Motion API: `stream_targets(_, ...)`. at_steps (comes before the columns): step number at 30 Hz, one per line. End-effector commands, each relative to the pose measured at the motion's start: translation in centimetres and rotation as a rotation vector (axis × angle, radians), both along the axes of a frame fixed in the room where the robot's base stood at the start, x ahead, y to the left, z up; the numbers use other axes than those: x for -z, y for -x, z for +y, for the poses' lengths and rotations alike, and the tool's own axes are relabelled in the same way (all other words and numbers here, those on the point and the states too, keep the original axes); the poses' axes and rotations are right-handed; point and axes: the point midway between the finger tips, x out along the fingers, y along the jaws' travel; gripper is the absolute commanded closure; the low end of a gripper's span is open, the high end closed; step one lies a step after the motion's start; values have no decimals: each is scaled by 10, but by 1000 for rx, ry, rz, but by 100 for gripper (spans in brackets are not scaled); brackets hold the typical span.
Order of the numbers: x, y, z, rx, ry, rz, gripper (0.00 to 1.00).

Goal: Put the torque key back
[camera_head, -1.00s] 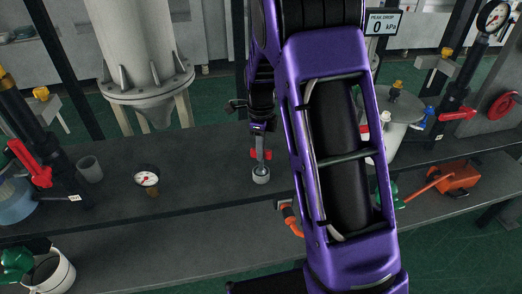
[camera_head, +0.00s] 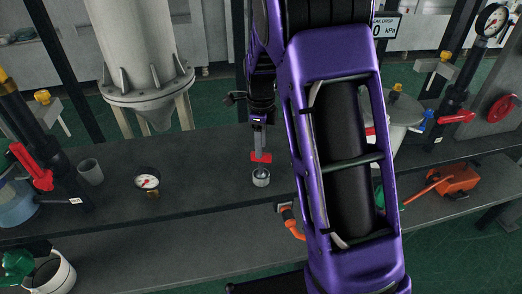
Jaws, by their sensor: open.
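The torque key (camera_head: 261,157), with a red crossbar handle, stands upright at the middle of the dark bench. Its lower end is in or at a small round grey metal holder (camera_head: 261,179); how deep it sits I cannot tell. My gripper (camera_head: 259,148) points down from above, just over the red handle. It is open, with its fingers seen edge-on, and the handle shows whole below it. My purple arm hides the bench to the right.
A pressure gauge (camera_head: 147,181) and a grey cup (camera_head: 90,171) stand on the bench to the left. Red-handled valves (camera_head: 32,168) stand at far left. An orange box (camera_head: 456,178) lies right.

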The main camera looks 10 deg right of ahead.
Motion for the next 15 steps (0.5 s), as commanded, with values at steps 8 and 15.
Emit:
stream_targets(8, -62, -1, 0, -1, 0, -4, 51)
stream_targets(15, -85, -1, 0, -1, 0, -2, 51)
